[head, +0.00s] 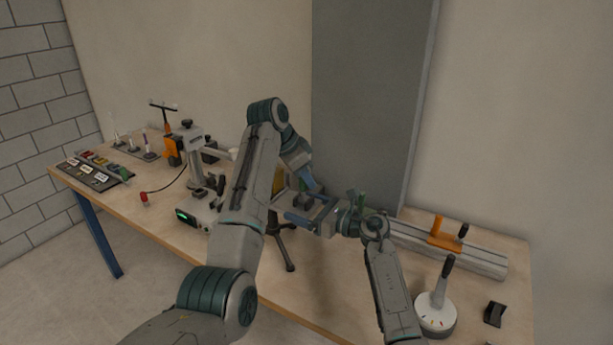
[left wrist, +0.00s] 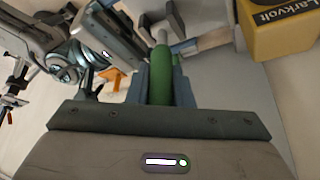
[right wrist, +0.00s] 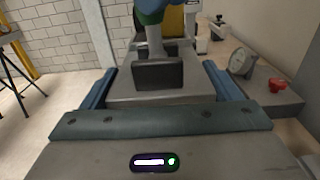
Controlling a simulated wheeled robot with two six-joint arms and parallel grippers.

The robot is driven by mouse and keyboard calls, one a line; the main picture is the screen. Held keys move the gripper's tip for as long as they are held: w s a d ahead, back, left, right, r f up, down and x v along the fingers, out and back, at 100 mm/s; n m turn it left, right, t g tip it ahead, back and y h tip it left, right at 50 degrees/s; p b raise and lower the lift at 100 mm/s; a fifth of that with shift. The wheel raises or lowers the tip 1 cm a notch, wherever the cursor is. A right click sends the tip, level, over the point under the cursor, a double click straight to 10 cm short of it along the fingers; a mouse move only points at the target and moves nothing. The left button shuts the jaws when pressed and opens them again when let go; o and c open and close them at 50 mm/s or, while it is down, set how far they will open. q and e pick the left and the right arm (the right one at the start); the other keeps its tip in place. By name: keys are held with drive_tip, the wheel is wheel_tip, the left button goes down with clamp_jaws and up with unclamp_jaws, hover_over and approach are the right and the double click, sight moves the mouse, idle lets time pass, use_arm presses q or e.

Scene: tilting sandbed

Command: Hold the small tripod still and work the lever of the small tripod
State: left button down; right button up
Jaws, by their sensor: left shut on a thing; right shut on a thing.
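The small tripod (head: 286,246) stands on the bench, its dark legs splayed. Its upper part is mostly hidden behind my grippers in the head view. Its lever has a green grip (left wrist: 162,76), between the blue fingers of my left gripper (left wrist: 160,72), which is shut on it. My left gripper (head: 311,186) comes down from above in the head view. My right gripper (head: 300,212) comes in from the right, lower, and is shut on the tripod's grey head (right wrist: 158,94). A dark block (right wrist: 158,74) shows on that head. Green also shows at the top of the right wrist view.
A rail with an orange clamp (head: 444,234) lies right. A white round base with a black-handled lever (head: 436,314) stands nearer. A device with a green display (head: 196,216) sits left of the tripod. A yellow box (left wrist: 278,30) shows in the left wrist view.

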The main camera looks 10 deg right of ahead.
sight(306, 186)
use_arm(q)
drive_tip(key=shift+s+a+f+m+t+h, duration=0.1)
drive_tip(key=shift+s+a+t+h, duration=0.15)
drive_tip(key=shift+s+t+h, duration=0.25)
drive_tip(key=shift+s+a+m+t+h, duration=0.1)
drive_tip(key=shift+s+a+t+h, duration=0.2)
drive_tip(key=shift+t+h, duration=0.3)
drive_tip(key=shift+s+a+f+m+t+h, duration=0.1)
drive_tip(key=shift+s+a+t+h, duration=0.25)
drive_tip(key=shift+t, duration=0.35)
drive_tip(key=shift+d, duration=0.1)
drive_tip(key=c, duration=1.3)
unclamp_jaws()
drive_tip(key=v, duration=1.2)
use_arm(e)
drive_tip(key=o, duration=1.7)
